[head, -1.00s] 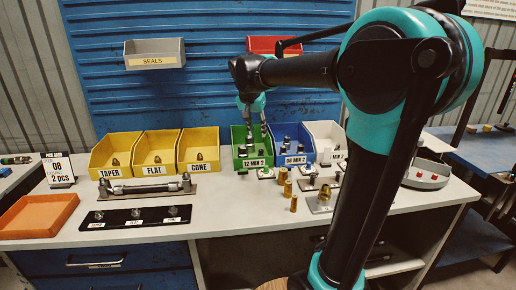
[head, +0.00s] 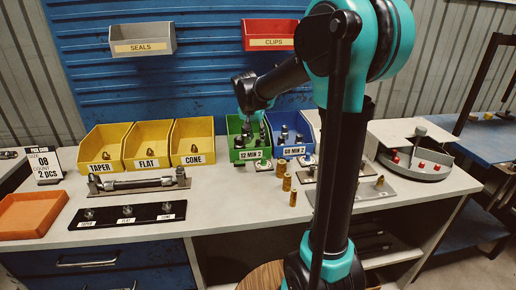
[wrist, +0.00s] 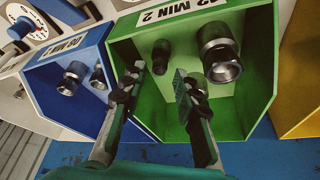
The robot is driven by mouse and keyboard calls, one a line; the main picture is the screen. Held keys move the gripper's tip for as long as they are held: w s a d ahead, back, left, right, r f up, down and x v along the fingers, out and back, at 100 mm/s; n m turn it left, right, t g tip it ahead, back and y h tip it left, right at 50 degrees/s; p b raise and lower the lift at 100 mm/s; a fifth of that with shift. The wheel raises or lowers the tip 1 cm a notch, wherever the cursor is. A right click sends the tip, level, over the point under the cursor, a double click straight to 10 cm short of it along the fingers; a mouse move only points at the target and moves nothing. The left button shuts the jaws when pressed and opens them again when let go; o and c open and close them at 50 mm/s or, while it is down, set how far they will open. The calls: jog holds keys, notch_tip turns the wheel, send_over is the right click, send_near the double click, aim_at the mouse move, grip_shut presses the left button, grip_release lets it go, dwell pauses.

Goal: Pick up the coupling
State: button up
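The green bin (head: 250,155), labelled 12 MIN 2, stands on the bench with several dark and metallic couplings in it. In the wrist view, a large silver coupling (wrist: 220,58) is at the right, inside the green bin (wrist: 262,75). A smaller dark coupling (wrist: 160,56) shows just beyond the gap between my fingertips. My gripper (wrist: 160,80) is open and empty, with its fingers reaching into the green bin. In the head view, my gripper (head: 249,123) is over the green bin, small and partly hidden against the couplings.
The blue bin (head: 291,152) with couplings adjoins the green bin on the right. Yellow bins labelled TAPER (head: 98,167), FLAT and CONE stand to the left. Brass pieces (head: 281,167) stand in front. The orange tray (head: 32,214) is at the far left.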

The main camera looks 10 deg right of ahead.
aim_at(257, 141)
jog(key=shift+x, duration=2.9)
jog(key=shift+s, duration=0.15)
jog(key=shift+c, duration=0.4)
grip_shut()
